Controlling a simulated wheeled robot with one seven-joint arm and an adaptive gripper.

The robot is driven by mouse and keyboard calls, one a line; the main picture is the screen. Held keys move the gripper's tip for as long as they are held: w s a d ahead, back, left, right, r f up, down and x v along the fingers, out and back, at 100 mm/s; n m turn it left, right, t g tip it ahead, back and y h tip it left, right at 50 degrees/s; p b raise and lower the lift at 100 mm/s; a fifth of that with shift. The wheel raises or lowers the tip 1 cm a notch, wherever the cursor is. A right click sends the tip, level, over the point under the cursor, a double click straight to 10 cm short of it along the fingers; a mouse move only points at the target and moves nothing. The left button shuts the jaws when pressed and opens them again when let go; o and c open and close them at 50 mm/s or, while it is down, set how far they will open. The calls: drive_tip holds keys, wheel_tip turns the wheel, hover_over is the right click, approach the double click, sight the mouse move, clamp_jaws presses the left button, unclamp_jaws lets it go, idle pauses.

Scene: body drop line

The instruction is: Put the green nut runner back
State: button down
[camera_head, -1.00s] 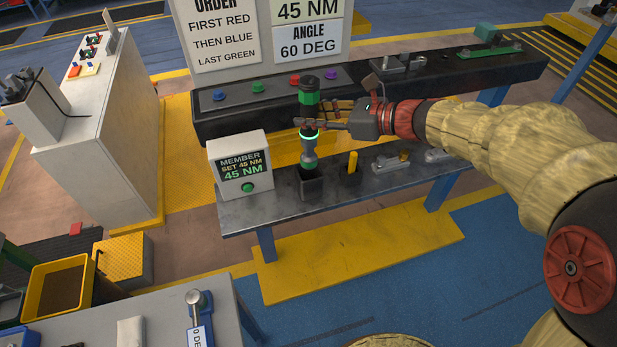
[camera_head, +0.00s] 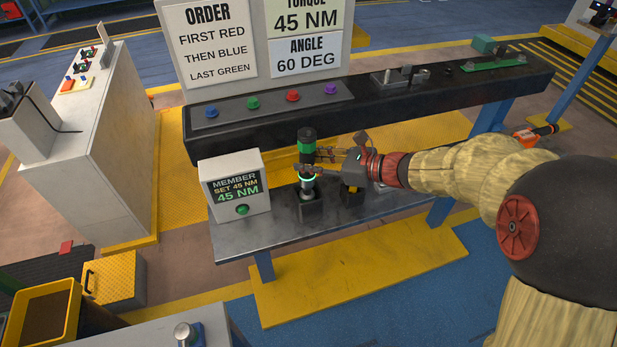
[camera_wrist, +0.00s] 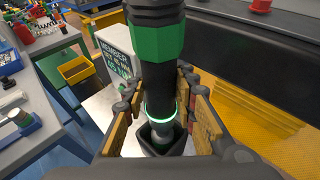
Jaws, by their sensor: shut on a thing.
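The green nut runner (camera_head: 306,147) is a black upright tool with a green band and a glowing green ring. My gripper (camera_head: 309,168) is shut on it from the right. In the wrist view the nut runner (camera_wrist: 155,45) stands between my gripper's fingers (camera_wrist: 163,108). A dark square holder (camera_head: 311,208) stands on the grey bench directly under the tool. The holder (camera_wrist: 162,140) also shows in the wrist view, with the tool's lower end at its mouth. How deep the tool sits in it I cannot tell.
A white display box (camera_head: 236,188) reading 45 NM stands left of the holder. A black beam (camera_head: 380,105) with coloured buttons runs behind, above the bench. The grey bench (camera_head: 245,240) has bare room at its front left.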

sight(314, 176)
drive_tip(key=shift+f+b, duration=0.5)
drive_tip(key=shift+f, duration=1.95)
drive_tip(key=c, duration=1.4)
unclamp_jaws()
drive_tip(key=shift+f, duration=0.15)
